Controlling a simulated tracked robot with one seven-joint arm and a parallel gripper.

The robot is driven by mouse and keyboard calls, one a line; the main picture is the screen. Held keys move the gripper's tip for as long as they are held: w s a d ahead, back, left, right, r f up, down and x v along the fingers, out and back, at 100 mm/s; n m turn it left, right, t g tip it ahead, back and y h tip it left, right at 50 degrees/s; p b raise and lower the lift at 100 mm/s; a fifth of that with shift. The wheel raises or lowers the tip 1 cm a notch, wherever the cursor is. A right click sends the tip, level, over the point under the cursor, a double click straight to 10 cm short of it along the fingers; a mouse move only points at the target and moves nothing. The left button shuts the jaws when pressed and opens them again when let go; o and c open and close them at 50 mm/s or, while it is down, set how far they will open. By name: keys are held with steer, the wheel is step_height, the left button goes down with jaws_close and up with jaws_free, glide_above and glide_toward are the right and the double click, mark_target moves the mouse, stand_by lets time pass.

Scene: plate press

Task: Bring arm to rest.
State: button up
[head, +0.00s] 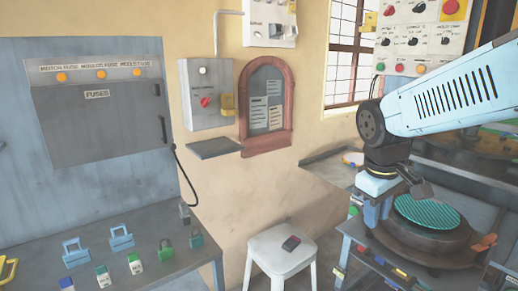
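My light blue arm reaches in from the right edge in the head view and bends down at a dark wrist joint. My gripper (376,218) hangs below the wrist, pointing down, beside the left side of the round press (437,239). Its fingertips are small and hard to make out against the clutter, so I cannot tell its opening or whether it holds anything. A green ribbed disc (428,211) lies on top of the press, just right of my gripper.
A grey workbench (150,236) at left holds padlocks and small coloured items. A fuse cabinet (100,120) and control boxes (206,92) are on the walls. A control panel (412,40) hangs behind my arm.

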steer(key=s+a+r+m+t+y, duration=0.1)
steer(key=s+r+m+t, duration=0.3)
steer(key=r+m, duration=0.1)
steer(key=shift+s+r+m+y, duration=0.2)
steer(key=shift+r+m+y, duration=0.1)
steer(key=shift+r, duration=0.05)
stand_by(2.1)
